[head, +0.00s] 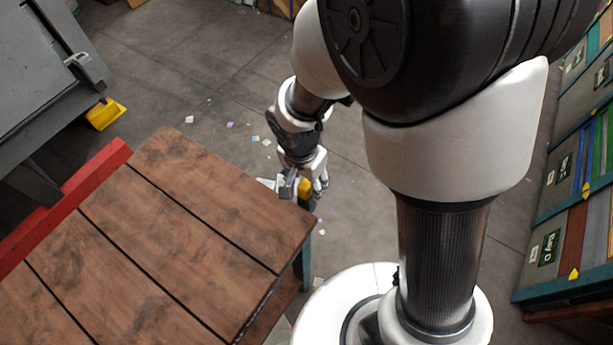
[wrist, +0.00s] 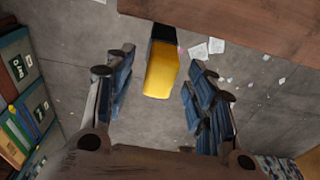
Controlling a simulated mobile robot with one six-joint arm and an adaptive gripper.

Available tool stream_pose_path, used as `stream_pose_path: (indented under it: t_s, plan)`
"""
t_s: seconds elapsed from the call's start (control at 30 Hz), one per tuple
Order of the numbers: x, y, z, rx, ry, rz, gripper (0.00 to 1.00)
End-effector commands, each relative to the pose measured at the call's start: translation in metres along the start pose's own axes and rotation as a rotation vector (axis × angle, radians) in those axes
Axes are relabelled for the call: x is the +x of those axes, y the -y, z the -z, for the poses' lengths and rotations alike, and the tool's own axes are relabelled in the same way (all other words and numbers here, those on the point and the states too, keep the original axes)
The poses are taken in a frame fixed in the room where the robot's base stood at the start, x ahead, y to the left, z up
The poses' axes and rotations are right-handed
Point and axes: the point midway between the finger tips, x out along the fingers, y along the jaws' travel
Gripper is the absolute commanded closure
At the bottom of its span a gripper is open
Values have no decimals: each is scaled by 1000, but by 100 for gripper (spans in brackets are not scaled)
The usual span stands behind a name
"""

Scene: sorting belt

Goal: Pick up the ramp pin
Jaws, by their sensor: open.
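The ramp pin, which I take to be the yellow block with a black end (wrist: 161,74), shows in the wrist view between my gripper's fingers. Its black end is at the edge of the wooden table (wrist: 230,22); how it is held there I cannot tell. In the head view a yellow bit of it (head: 305,187) shows among the fingers at the table's right corner. My gripper (head: 300,184) is open, its blue-padded fingers (wrist: 160,88) on either side of the yellow part with visible gaps.
The plank tabletop (head: 170,220) is bare, with a red bar (head: 70,200) along its left side. Another yellow piece (head: 105,113) lies by a grey machine (head: 45,70). Paper scraps litter the floor. Labelled shelving (head: 565,200) stands at the right.

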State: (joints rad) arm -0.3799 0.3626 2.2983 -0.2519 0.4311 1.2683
Motion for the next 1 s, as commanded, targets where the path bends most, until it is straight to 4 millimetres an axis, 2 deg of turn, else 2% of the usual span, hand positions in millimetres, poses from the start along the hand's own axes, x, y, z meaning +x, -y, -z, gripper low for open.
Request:
stream_pose_path:
  t_s: [0.03,0.13,0.4,1.0]
  plan:
    - [13,-1,0,1,2,-4,50]
    - [24,0,0,1,1,-2,50]
    - [25,0,0,1,0,0,51]
    - [25,0,0,1,0,0,91]
